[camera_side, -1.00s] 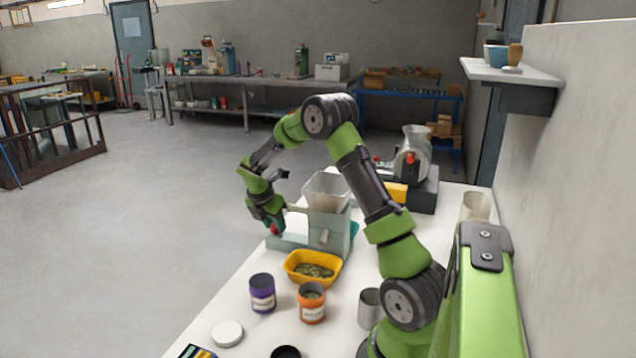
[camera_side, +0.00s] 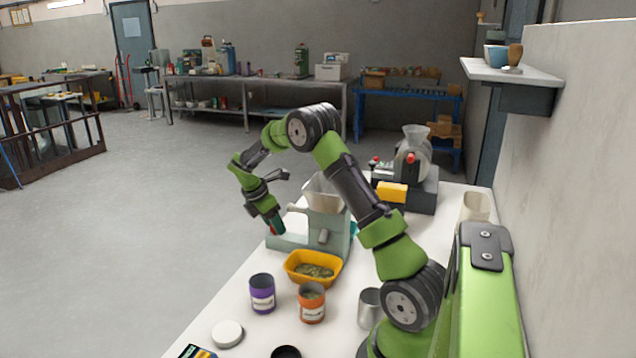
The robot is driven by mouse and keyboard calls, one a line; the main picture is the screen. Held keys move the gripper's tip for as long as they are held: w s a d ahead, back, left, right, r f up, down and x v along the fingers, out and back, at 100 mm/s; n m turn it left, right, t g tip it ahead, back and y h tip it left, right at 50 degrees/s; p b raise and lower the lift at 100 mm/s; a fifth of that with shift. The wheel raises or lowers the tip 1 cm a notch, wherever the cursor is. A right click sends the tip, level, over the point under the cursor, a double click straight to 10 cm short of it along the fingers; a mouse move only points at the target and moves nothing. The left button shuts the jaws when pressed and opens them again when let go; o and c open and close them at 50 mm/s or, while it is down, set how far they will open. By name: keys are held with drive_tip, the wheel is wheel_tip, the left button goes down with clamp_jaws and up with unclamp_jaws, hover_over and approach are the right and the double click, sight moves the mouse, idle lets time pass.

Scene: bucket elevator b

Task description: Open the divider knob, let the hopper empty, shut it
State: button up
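A pale grey-green machine (camera_side: 329,230) stands on the white bench with a translucent hopper (camera_side: 323,192) on top. A short pale spout or knob (camera_side: 322,236) sticks out of its front; I cannot tell which. Its low base runs left, under my gripper (camera_side: 276,227). A small red part (camera_side: 272,231) shows right at the fingertips. I cannot tell whether the fingers are closed on it or only beside it. A yellow tray (camera_side: 300,279) with greenish-brown pieces sits in front of the machine. The hopper's contents are not clear from here.
A purple jar (camera_side: 262,293), an orange jar (camera_side: 311,303) and a metal cup (camera_side: 370,308) stand nearer the camera. A white lid (camera_side: 227,333) lies front left. A second machine (camera_side: 412,175) with red knobs and a yellow block (camera_side: 392,192) stand behind.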

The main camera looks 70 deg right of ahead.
drive_tip(key=shift+o, duration=0.5)
drive_tip(key=v, duration=1.7)
drive_tip(key=shift+d, duration=0.1)
